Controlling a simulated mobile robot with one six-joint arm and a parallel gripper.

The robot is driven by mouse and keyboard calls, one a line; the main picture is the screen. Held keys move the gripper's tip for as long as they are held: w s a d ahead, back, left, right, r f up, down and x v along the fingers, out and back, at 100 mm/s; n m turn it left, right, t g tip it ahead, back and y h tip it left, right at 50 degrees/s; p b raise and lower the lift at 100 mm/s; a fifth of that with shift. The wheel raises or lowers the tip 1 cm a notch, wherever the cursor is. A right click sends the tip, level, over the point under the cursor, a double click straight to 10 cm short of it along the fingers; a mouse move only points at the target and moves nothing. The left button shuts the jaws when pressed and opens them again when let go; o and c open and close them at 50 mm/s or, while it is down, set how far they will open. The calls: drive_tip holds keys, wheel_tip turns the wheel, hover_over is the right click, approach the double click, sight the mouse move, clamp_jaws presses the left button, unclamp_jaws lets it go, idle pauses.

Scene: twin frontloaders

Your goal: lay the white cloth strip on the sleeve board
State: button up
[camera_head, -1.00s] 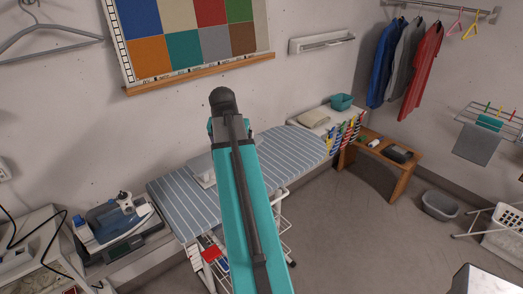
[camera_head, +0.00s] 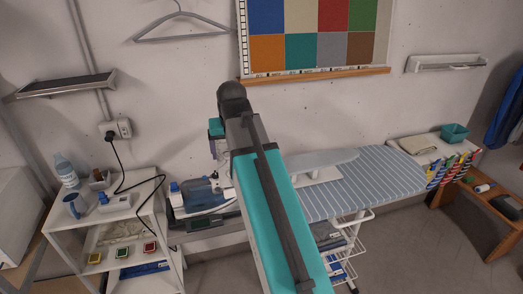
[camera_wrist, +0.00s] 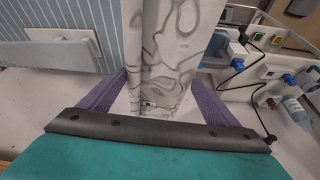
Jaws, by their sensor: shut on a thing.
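The sleeve board (camera_head: 318,161) is a small pale grey-blue board on a white foot, standing on the left part of the striped ironing board (camera_head: 375,185) in the head view. My arm covers its near-left part. In the wrist view, a white foot (camera_wrist: 82,44) shows at the upper left on the blue stripes. My gripper (camera_wrist: 157,76), with purple fingers, is shut on the white cloth strip (camera_wrist: 182,35), which has grey wavy markings and a lengthwise fold. The strip extends away from the fingers, to the right of the ironing board in the wrist view.
A white shelf unit (camera_head: 140,215) with bottles, a mug and coloured tins is at the left. A folded beige cloth (camera_head: 417,145) and teal basket (camera_head: 454,132) are at the right. Bare floor lies in front.

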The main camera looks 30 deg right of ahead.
drive_tip(key=a+f+n+b, duration=0.2)
drive_tip(key=a+f+b, duration=0.2)
drive_tip(key=a, duration=0.3)
drive_tip(key=a+f+n+y+b, duration=0.1)
drive_tip(key=a+f+b, duration=0.3)
drive_tip(key=a+b, duration=0.2)
drive_tip(key=shift+w+a+n, duration=0.4)
drive_tip(key=shift+w+a, duration=0.05)
drive_tip(key=shift+a, duration=0.65)
drive_tip(key=shift+a+r, duration=0.1)
